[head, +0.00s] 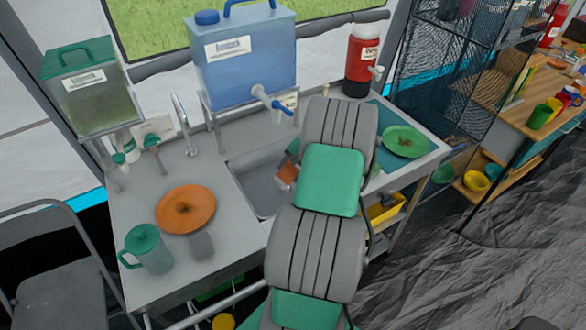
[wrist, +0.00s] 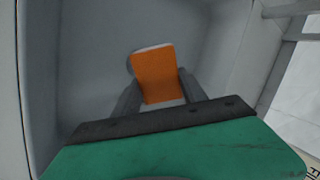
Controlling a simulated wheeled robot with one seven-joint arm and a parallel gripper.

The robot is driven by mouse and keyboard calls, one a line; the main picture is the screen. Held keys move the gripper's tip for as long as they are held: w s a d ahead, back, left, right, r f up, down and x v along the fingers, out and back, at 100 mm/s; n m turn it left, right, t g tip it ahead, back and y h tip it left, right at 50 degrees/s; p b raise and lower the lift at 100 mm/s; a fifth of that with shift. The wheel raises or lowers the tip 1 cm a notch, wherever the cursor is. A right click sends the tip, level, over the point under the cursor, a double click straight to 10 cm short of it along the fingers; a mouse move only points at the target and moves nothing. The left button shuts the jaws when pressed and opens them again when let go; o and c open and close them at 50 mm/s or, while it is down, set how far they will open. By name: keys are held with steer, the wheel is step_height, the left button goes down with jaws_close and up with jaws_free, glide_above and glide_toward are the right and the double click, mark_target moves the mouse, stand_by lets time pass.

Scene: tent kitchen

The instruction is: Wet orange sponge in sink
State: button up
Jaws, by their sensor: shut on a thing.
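The orange sponge (wrist: 156,74) is between the two dark fingers of my gripper (wrist: 162,92) in the wrist view. My gripper is shut on it. In the head view the sponge (head: 288,174) shows inside the metal sink (head: 262,187), with my arm covering the right part of the basin. The grey basin walls surround the sponge in the wrist view. I cannot tell whether the sponge touches the sink floor, or whether it is wet.
A blue water container (head: 245,62) with a spigot (head: 270,100) stands behind the sink. A metal faucet (head: 184,125) is to its left. An orange plate (head: 187,208) and a green mug (head: 147,250) stand left of the sink. A green plate (head: 404,140) lies to the right.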

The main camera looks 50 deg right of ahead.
mark_target(290, 170)
steer(key=shift+r+p, duration=3.2)
steer(key=shift+r, duration=1.3)
steer(key=shift+r, duration=0.1)
